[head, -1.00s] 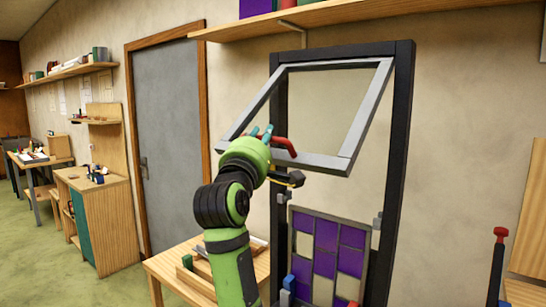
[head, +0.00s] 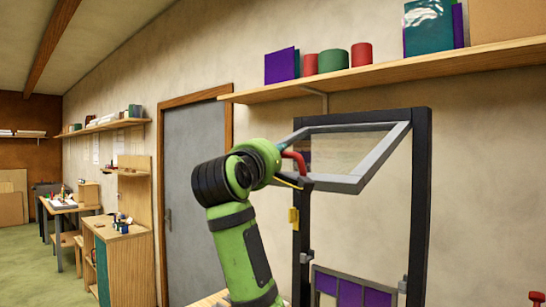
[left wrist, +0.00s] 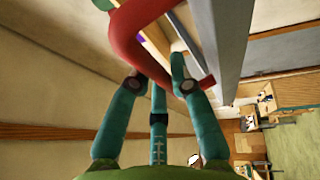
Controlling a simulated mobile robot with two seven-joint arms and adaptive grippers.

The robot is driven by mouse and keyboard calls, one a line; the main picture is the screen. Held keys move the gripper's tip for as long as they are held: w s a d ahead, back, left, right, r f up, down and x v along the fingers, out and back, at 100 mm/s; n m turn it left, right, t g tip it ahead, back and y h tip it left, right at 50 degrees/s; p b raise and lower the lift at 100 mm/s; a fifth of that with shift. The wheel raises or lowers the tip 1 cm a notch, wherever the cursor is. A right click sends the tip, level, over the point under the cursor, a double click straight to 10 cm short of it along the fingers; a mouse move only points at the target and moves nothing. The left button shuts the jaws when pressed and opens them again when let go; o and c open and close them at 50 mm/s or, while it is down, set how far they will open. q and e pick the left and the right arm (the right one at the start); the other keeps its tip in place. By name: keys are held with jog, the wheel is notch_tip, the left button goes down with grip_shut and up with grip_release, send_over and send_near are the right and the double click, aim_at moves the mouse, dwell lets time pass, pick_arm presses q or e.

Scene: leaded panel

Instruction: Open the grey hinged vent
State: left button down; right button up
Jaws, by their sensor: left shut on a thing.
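The grey hinged vent (head: 384,152) is a glazed frame in the upper part of a black upright frame (head: 419,200). It is swung out from the frame, its lower edge raised high towards me. A red handle (head: 297,161) is on its lower bar. My left gripper (head: 285,150) is at this handle, its fingers partly hidden by the wrist in the head view. In the left wrist view, the teal fingers (left wrist: 157,82) are closed around the red handle (left wrist: 133,28), beside the vent's grey bar (left wrist: 228,40). My right gripper is not in view.
A wooden shelf (head: 440,73) with books and canisters hangs above the vent. A purple leaded panel (head: 350,291) stands below in the black frame. A yellow piece (head: 293,220) is on the left upright. A grey door (head: 192,200) is to the left.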

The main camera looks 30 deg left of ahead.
pick_arm(q)
jog(key=c, duration=1.5)
grip_release()
jog(key=shift+d+r, duration=0.1)
jog(key=shift+r, duration=0.1)
jog(key=shift+o, duration=0.6)
jog(key=shift+w+f, duration=0.25)
jog(key=shift+w, duration=0.15)
jog(key=v, duration=1.2)
jog(key=shift+d, duration=0.1)
